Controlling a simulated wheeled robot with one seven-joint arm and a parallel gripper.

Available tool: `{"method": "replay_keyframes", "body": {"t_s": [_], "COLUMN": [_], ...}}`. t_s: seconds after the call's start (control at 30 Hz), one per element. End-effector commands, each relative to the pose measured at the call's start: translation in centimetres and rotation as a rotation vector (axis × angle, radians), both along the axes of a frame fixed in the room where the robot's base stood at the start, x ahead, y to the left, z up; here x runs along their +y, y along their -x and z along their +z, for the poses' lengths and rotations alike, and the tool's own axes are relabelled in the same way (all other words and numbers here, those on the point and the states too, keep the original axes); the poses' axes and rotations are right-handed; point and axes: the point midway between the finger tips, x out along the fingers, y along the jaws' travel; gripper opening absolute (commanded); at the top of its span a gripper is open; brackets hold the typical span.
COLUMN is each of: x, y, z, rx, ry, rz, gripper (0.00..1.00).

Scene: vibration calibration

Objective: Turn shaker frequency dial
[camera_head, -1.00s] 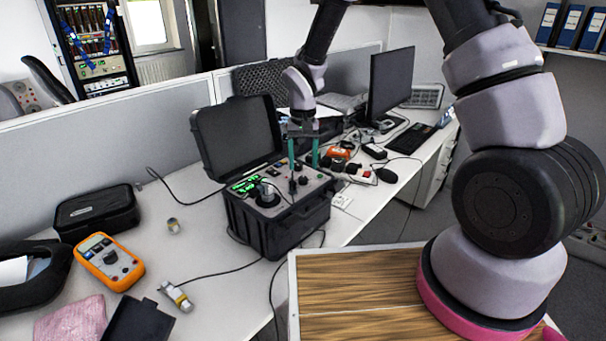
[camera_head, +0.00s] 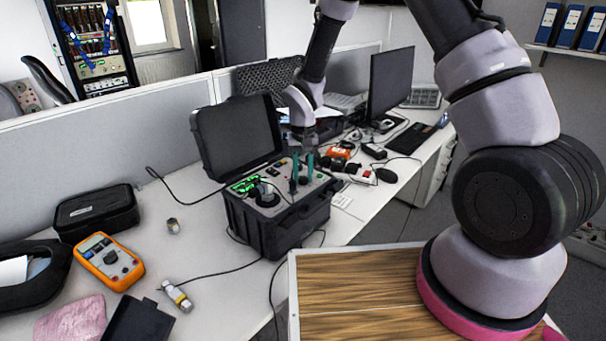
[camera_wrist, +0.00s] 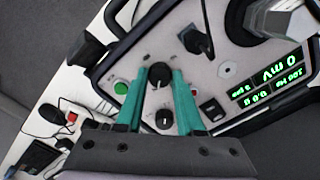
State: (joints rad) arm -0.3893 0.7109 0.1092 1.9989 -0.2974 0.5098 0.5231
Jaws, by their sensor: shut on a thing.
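The shaker unit is an open black case (camera_head: 290,238) on the desk, its panel facing up. Its green-lit display (camera_head: 243,184) is at the panel's left, and it also shows in the wrist view (camera_wrist: 277,82). My gripper (camera_head: 301,181) points down at the panel's right part. In the wrist view its teal fingertips (camera_wrist: 159,74) are closed on either side of a black dial knob (camera_wrist: 158,77). A second black knob (camera_wrist: 165,121) with a white mark lies nearer the gripper's base, between the fingers. The dial's own marking cannot be read.
A metal cylinder (camera_head: 265,193) stands on the panel's left, and the case's lid (camera_head: 238,135) stands open behind. An orange multimeter (camera_head: 108,261) and a cabled sensor (camera_head: 177,296) lie on the desk at left. Cables run around the case.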

Motion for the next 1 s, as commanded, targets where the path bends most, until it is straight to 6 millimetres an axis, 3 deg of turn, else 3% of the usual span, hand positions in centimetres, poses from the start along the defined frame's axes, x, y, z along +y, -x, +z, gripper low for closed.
{"method": "replay_keyframes", "body": {"t_s": [0.37,1.0], "x": [-0.01,-0.01], "y": [-0.01,-0.02], "z": [0.03,0.02], "rx": [0.000,0.000], "ry": [0.000,-0.001], "rz": [0.127,0.661], "gripper": [0.00,0.00]}}
